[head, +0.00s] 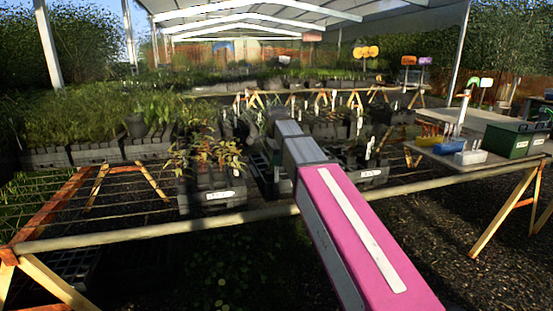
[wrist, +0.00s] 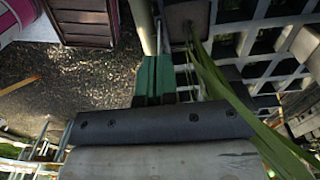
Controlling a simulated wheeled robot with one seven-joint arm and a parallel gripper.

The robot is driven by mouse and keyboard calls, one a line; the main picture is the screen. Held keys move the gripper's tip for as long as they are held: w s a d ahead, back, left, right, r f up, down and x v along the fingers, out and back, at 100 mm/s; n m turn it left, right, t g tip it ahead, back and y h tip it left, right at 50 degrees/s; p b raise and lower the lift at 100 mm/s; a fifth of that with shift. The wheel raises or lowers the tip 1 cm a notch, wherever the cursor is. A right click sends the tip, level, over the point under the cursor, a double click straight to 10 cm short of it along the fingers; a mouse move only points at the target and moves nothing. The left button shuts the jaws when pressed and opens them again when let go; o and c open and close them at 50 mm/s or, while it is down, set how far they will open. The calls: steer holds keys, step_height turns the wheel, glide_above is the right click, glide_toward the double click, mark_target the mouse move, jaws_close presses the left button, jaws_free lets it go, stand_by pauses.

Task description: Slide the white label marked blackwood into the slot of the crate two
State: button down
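My gripper (wrist: 156,78) shows in the wrist view as two green fingers side by side with only a thin dark line between them. It looks shut, and I see no white label between the fingers. In the head view my pink and grey arm reaches over the bench and hides the gripper. A black crate (head: 212,200) with a white plate stands left of the arm. Another black crate (head: 372,178) with a white plate stands right of it. The plates are too small to read. I cannot make out the blackwood label or tell which crate is two.
The bench's front rail (head: 130,236) crosses in front of the crates. Long green leaves (wrist: 222,85) hang close beside my gripper.

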steer(key=shift+f, duration=1.7)
steer(key=shift+f, duration=0.2)
steer(key=c, duration=1.8)
jaws_free()
steer(key=o, duration=0.5)
step_height(320, 180, up, 11)
steer(key=shift+f, duration=0.2)
steer(key=shift+s, duration=0.1)
